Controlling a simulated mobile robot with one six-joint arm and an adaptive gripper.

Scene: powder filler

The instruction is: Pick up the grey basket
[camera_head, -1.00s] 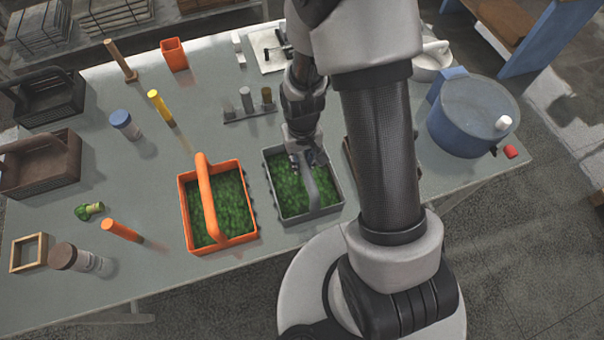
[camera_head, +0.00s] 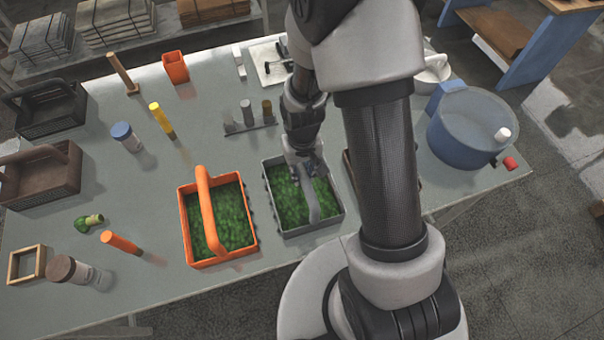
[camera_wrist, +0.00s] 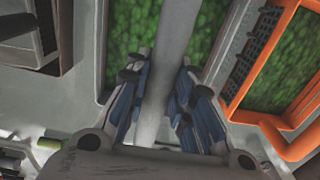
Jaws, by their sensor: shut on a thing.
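The grey basket (camera_head: 288,232) with green contents stands on the table in the head view, just right of the orange basket. Its grey arched handle (camera_head: 314,200) runs up its middle. My gripper (camera_head: 303,165) is over the basket, shut on the handle near its far end. In the wrist view, the blue-padded fingers of my gripper (camera_wrist: 160,100) lie on both sides of the grey handle (camera_wrist: 172,35). I cannot tell any gap between the basket and the table. Part of the far rim is hidden by my gripper.
The orange basket (camera_head: 206,200) stands close on the left; its rim also shows in the wrist view (camera_wrist: 250,110). A rack with several cylinders (camera_head: 248,120) stands behind. A blue pot (camera_head: 465,135) is at the right. Dark baskets (camera_head: 45,105) line the left edge.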

